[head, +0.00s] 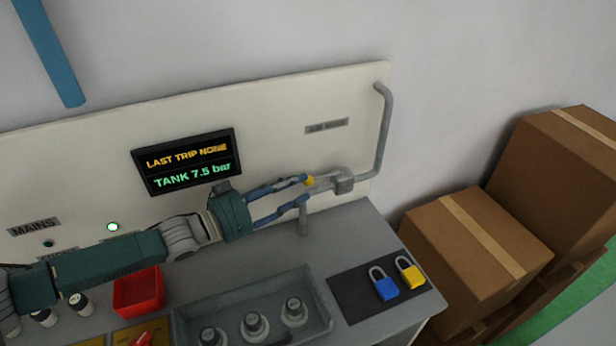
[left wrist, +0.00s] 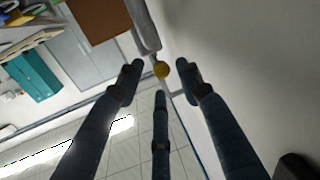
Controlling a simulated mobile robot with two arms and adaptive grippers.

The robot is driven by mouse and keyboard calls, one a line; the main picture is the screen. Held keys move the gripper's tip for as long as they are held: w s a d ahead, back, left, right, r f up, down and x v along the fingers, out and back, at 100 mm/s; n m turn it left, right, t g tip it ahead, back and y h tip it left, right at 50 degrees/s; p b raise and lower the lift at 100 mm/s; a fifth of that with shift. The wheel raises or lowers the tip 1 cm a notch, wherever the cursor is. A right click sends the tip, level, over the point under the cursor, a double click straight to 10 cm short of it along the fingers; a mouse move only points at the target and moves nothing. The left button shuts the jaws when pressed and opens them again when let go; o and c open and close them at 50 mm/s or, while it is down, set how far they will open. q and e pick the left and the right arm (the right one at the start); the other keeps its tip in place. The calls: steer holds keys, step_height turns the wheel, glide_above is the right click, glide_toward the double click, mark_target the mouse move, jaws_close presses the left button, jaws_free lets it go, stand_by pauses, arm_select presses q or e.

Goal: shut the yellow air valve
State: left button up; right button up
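The yellow air valve shows as a small yellow part (head: 309,181) on the grey pipe (head: 382,140) at the right of the panel. It also shows in the left wrist view as a yellow round end (left wrist: 161,69). My left gripper (head: 304,190) reaches in from the left with its fingers spread. In the left wrist view the yellow end lies between and just beyond the fingertips of my left gripper (left wrist: 160,70). I cannot tell whether a finger touches it. Part of the valve is hidden by the upper finger. My right gripper is not in view.
A screen (head: 187,161) reads "TANK 7.5 bar". On the bench are a red bin (head: 138,291), a grey tray (head: 318,310) with several knobbed pieces, and blue (head: 386,288) and yellow (head: 411,275) padlocks on a dark mat. Cardboard boxes (head: 474,245) stand at right.

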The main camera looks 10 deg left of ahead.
mark_target(308, 182)
arm_select(q)
steer(key=shift+p+x, duration=0.35)
steer(key=shift+x, duration=1.75)
steer(key=shift+a, duration=0.1)
steer(key=shift+f, duration=0.1)
jaws_close()
